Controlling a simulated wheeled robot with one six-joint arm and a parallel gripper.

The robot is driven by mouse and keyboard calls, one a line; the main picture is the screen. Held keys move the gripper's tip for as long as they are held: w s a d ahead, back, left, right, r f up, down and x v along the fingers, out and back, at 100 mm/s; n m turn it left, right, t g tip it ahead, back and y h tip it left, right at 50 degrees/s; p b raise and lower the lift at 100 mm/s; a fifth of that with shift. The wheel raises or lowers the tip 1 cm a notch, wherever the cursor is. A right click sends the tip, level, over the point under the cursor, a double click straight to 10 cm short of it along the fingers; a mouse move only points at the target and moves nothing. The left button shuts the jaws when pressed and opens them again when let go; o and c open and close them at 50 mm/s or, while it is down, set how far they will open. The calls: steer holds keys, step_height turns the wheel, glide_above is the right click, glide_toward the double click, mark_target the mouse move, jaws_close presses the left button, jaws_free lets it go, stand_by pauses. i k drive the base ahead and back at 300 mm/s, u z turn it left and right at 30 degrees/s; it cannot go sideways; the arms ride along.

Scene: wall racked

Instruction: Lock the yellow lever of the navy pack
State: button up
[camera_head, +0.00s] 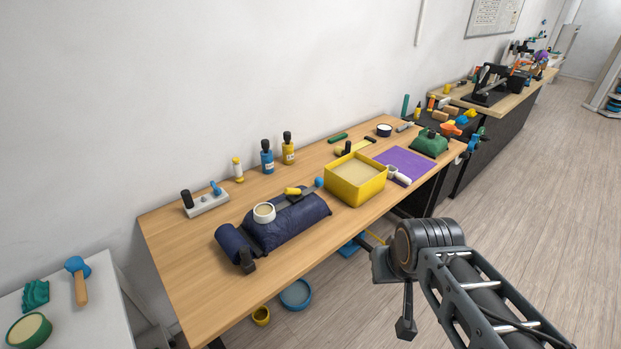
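The navy pack (290,222) lies on the near left part of the wooden table, with a smaller navy roll (232,242) at its left end. A yellow lever (293,191) shows at the pack's far upper edge, on a dark grey piece; its exact setting is too small to tell. A white ring-like cup (264,212) sits on or against the pack and hides part of it. My gripper (400,302) is at the dark end of my arm, in front of the table and well right of the pack. Its fingers are not clear, and I see nothing held.
A yellow bin (357,191) stands right of the pack, near the table's front edge. A purple mat (406,165) and green pack (429,144) lie farther right. Blue (267,157) and yellow (288,149) bottles stand behind. The table's front left is clear.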

mark_target(287, 191)
steer(key=u, duration=0.35)
steer(key=i, duration=0.9)
steer(key=u, duration=0.7)
